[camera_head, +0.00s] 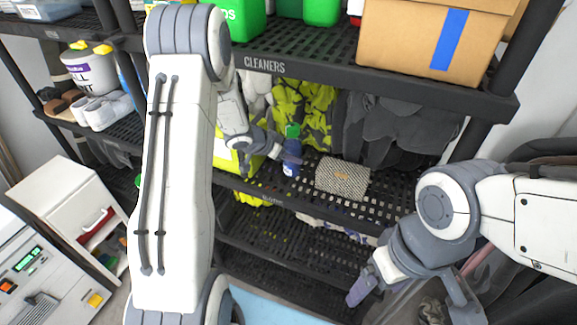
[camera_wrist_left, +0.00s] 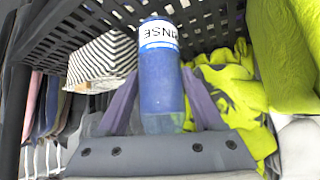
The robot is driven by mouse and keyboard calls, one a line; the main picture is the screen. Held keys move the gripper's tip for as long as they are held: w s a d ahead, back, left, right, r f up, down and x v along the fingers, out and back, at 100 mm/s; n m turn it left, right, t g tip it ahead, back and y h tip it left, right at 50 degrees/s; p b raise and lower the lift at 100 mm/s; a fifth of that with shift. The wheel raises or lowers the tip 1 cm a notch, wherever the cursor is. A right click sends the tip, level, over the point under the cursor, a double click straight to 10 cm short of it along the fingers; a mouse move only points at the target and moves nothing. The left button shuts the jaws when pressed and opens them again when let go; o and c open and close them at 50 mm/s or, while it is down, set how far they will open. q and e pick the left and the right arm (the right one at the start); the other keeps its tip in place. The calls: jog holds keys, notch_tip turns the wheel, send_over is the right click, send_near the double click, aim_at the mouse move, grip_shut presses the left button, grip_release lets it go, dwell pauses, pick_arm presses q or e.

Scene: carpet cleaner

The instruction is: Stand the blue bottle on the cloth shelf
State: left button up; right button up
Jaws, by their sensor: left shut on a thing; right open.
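The blue bottle (camera_head: 291,160) with a green cap stands upright over the cloth shelf (camera_head: 386,206), the black slatted shelf below the one labelled CLEANERS. My left gripper (camera_head: 283,155) is shut on it. In the left wrist view, which looks upside down, the bottle (camera_wrist_left: 161,80) sits between the two fingers and its white label shows. Its base is close to the slats; I cannot tell whether it touches. My right gripper (camera_head: 412,292) is open and empty, low at the right in front of the shelves.
A patterned box (camera_head: 342,178) stands just right of the bottle. Yellow-and-grey cloths (camera_head: 305,105) and dark grey cloths (camera_head: 395,130) hang behind. A yellow item (camera_head: 228,160) is to the left. The upper shelf with a cardboard box (camera_head: 410,40) is overhead.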

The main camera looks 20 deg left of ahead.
aim_at(286, 163)
pick_arm(q)
notch_tip(286, 163, down, 4)
jog(key=shift+r, duration=0.15)
jog(key=o, duration=1.5)
jog(key=shift+s, duration=0.1)
jog(key=shift+c, duration=0.2)
